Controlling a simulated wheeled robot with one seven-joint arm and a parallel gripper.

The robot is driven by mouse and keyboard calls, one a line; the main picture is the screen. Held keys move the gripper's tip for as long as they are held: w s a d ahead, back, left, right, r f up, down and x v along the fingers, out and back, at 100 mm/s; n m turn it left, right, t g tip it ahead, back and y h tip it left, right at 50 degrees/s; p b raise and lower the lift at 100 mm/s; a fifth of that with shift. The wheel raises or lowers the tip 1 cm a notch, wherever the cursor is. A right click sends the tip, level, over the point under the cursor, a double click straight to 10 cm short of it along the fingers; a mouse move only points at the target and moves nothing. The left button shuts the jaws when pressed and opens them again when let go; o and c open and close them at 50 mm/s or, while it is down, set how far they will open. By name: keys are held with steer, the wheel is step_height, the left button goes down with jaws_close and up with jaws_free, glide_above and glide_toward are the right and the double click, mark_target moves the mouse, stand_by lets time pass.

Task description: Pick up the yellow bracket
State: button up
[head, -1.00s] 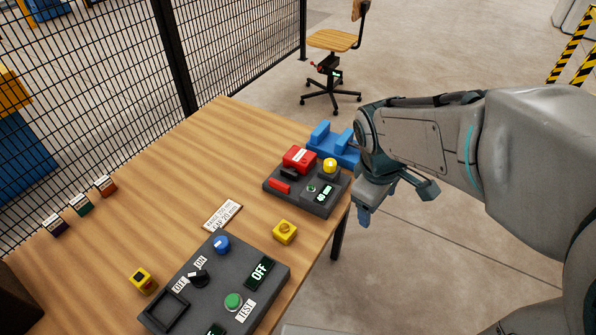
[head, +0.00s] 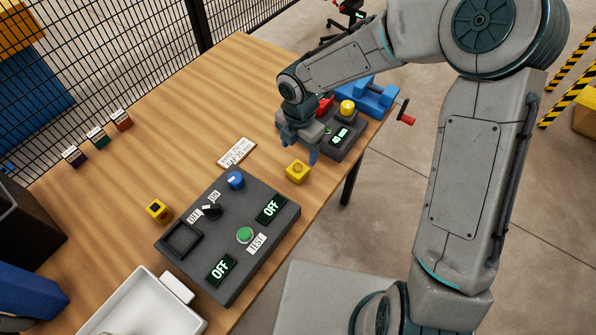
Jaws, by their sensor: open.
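Two small yellow blocks lie on the wooden table, and I cannot tell for sure which one is the bracket. One yellow block (head: 297,173) has a round feature on top and lies just behind the right corner of the large control box. The other yellow block (head: 157,210) has a dark square on top and lies left of that box. My gripper (head: 299,148) is open and points down, above and just behind the first block. I see nothing between its fingers. It partly hides the rear control box.
The large dark control box (head: 206,266) fills the table's front middle. The rear box (head: 346,146) carries a yellow knob. A blue vise (head: 376,96) stands behind it. A white label plate (head: 237,151) lies left of my gripper. A white bin (head: 140,310) stands front left.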

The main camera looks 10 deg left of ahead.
mark_target(298, 169)
step_height(298, 169, down, 10)
steer(key=shift+a+r, duration=0.1)
steer(key=shift+a, duration=0.05)
stand_by(0.3)
steer(key=c, duration=1.2)
